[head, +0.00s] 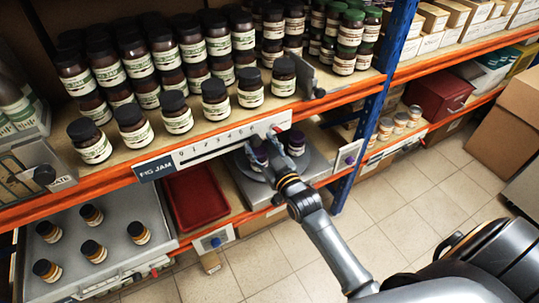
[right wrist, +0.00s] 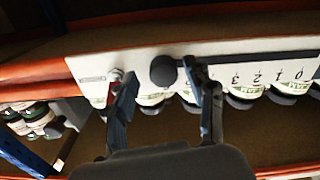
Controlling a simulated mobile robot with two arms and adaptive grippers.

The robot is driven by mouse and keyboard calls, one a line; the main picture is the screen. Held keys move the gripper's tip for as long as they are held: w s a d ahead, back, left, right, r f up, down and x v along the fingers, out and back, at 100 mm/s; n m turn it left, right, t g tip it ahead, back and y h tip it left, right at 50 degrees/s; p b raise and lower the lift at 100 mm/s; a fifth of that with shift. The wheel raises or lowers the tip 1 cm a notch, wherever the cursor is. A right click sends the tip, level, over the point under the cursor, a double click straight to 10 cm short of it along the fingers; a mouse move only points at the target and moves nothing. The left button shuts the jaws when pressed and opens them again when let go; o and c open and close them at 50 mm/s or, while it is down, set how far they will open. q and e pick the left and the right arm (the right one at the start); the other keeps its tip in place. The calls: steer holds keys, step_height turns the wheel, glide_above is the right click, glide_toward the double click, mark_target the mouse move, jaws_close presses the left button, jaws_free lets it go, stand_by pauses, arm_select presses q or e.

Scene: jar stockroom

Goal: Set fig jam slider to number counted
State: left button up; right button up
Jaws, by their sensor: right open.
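The fig jam number strip (head: 215,140) runs along the orange shelf edge, beside the dark FIG JAM label (head: 155,168). My right gripper (head: 264,142) is at the strip's right end, fingers open. In the right wrist view the strip (right wrist: 140,57) appears upside down, with 0 to 3 readable at right. There a black round knob (right wrist: 163,70) lies between the open fingers of my gripper (right wrist: 153,73), close to the right finger. The numbers near it are hidden. A small red and white piece (right wrist: 115,77) is by the left finger. Fig jam jars (head: 176,112) stand in rows above the strip.
A grey stop (head: 303,76) with a black knob stands right of the jars. The tiled floor is open.

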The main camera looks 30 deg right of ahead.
steer(key=s, duration=1.1)
steer(key=shift+s+d, duration=0.15)
steer(key=shift+d, duration=0.15)
steer(key=s+a+f+g, duration=0.1)
steer(key=s+f+g, duration=0.2)
steer(key=f, duration=0.8)
steer(key=s+f+g, duration=0.2)
steer(key=s+f, duration=0.2)
steer(key=f, duration=0.7)
steer(key=s+a+f+g, duration=0.1)
steer(key=s+f+g, duration=0.2)
steer(key=f, duration=0.8)
steer(key=s+f+g, duration=0.4)
steer(key=s+f, duration=0.5)
steer(key=s, duration=0.5)
steer(key=s+f+g, duration=0.5)
steer(key=s+f, duration=0.4)
steer(key=s, duration=0.6)
steer(key=shift+d+h, duration=0.3)
steer(key=shift+s, duration=0.1)
steer(key=shift+c, duration=0.2)
